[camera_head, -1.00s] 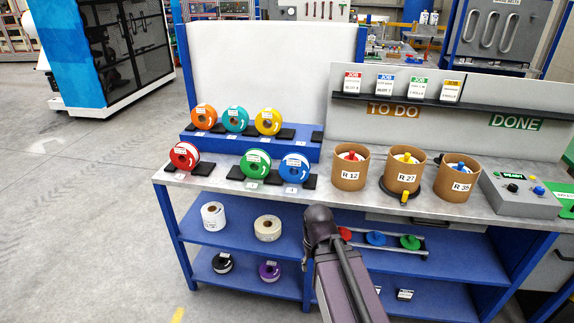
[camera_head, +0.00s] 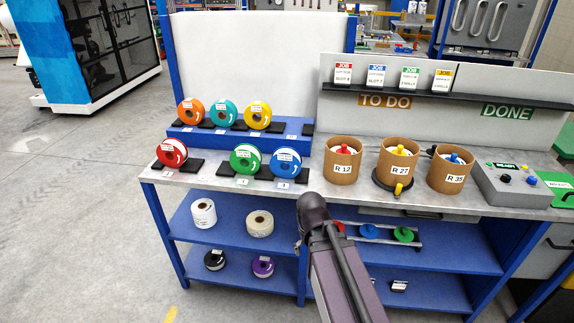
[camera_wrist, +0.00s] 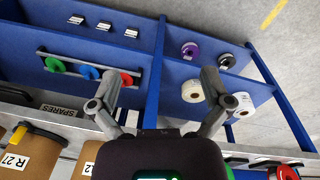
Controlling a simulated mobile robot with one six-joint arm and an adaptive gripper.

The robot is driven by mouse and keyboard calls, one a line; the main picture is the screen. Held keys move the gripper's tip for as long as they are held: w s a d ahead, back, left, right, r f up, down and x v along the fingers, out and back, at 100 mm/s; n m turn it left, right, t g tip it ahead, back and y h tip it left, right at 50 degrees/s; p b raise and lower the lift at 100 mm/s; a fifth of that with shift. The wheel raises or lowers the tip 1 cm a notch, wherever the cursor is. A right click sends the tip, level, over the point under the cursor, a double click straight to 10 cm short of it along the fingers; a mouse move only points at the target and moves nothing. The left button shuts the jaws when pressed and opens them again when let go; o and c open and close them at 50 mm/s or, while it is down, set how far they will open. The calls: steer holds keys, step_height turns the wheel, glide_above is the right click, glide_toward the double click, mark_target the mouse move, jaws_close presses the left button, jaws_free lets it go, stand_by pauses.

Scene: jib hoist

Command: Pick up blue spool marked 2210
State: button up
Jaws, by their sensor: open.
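The blue spool (camera_head: 286,165) with a white label stands on a black holder at the right end of the front spool row on the bench; its number is too small to read. I cannot pick it out in the wrist view. My gripper (camera_wrist: 160,80) is open and empty in the wrist view, its two fingers spread apart, facing the lower shelves. In the head view my arm rises in front of the bench, right of and below the blue spool; the fingers are hidden there.
A green spool (camera_head: 248,161) and a red spool (camera_head: 171,154) share the front row. Orange (camera_head: 190,111), teal (camera_head: 223,113) and yellow (camera_head: 258,116) spools stand on the raised step behind. The cardboard tub R 12 (camera_head: 343,163) stands close to the right of the blue spool.

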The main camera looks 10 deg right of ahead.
steer(key=w+d+t+h+b, duration=0.2)
steer(key=w+t+h, duration=0.15)
steer(key=w, duration=0.65)
steer(key=n+t+h+b, duration=0.4)
steer(key=t+h, duration=0.1)
steer(key=t, duration=0.4)
glide_toward(289, 159)
steer(key=shift+s+a+r+g, duration=0.25)
steer(key=shift+s+a+r, duration=0.35)
steer(key=shift+a, duration=0.05)
steer(key=b+x, duration=0.1)
steer(key=x, duration=0.7)
steer(key=shift+f+b, duration=0.15)
steer(key=shift+b, duration=0.2)
steer(key=shift+w+d, duration=0.2)
